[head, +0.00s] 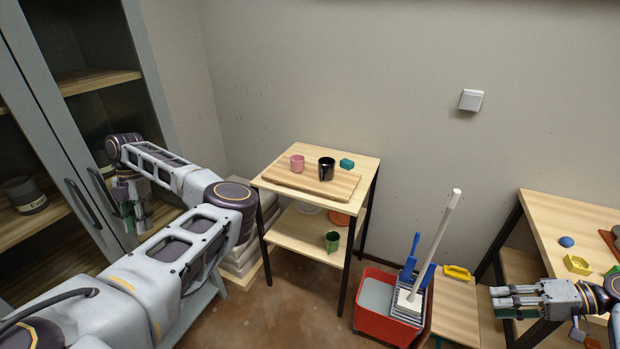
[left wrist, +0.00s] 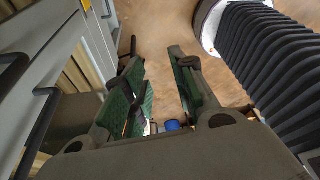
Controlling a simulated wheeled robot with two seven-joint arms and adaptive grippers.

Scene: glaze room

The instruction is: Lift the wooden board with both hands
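The wooden board (head: 338,189) lies flat on the top of a small wooden table (head: 363,192) in the head view. My left gripper (head: 136,222) is at the far left by the cabinet doors, well away from the board. In the left wrist view its green-padded fingers (left wrist: 163,85) are apart with nothing between them. My right gripper (head: 497,300) is at the lower right, far from the board; its finger gap is not clear.
A green cup (head: 332,241) is on the lower shelf. A red mop bucket (head: 372,322) with an upright handle stands between the table and my right gripper. A wooden worktable (head: 560,217) is at right, a grey cabinet (head: 70,155) at left.

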